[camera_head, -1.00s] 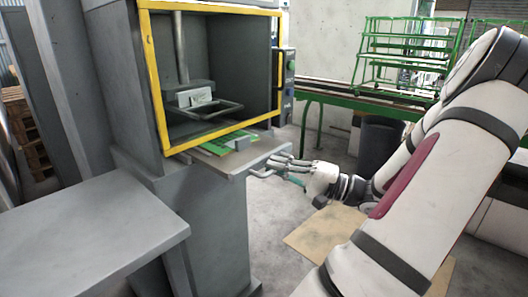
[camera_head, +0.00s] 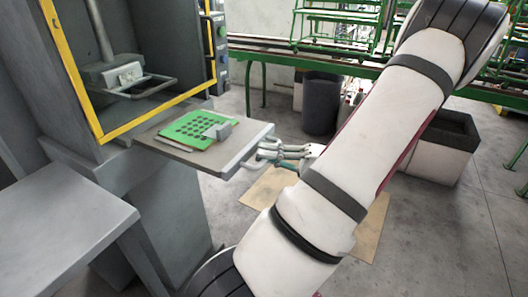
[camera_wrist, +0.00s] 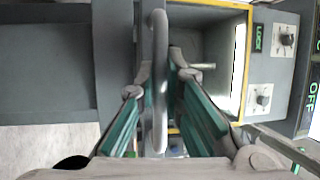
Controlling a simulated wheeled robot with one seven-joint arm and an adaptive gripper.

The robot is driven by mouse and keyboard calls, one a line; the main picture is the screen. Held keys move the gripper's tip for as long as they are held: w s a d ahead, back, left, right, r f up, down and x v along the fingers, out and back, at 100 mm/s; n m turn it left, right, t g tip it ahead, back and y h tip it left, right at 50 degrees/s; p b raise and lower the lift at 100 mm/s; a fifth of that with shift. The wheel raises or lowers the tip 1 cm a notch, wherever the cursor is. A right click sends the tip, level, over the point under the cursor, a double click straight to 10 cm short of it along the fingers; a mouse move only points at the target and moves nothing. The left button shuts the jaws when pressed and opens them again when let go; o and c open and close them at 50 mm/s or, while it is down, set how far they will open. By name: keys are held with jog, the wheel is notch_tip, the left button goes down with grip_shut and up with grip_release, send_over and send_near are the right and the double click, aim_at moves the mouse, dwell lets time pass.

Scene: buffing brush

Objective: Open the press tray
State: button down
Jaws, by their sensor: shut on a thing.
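The press tray (camera_head: 172,150) is a flat grey plate that sticks out from the front of the press (camera_head: 110,60). A green plate with dark holes (camera_head: 196,129) and a small grey block (camera_head: 218,131) lie on it. The tray's bar handle (camera_head: 240,163) is at its outer edge. My gripper (camera_head: 272,152) is shut on the handle, right of the tray. In the wrist view the handle (camera_wrist: 158,85) runs upright between the two green-sided fingers (camera_wrist: 158,92). The exact finger contact is partly hidden.
A yellow frame (camera_head: 78,75) borders the press opening. A grey side table (camera_head: 60,225) stands at lower left. A dark bin (camera_head: 320,103) and green racks (camera_head: 340,25) are behind. A brown board (camera_head: 262,192) lies on the floor beneath my arm. Open floor lies at right.

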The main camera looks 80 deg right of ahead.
jog(key=c, duration=1.7)
grip_release()
jog(key=v, duration=1.2)
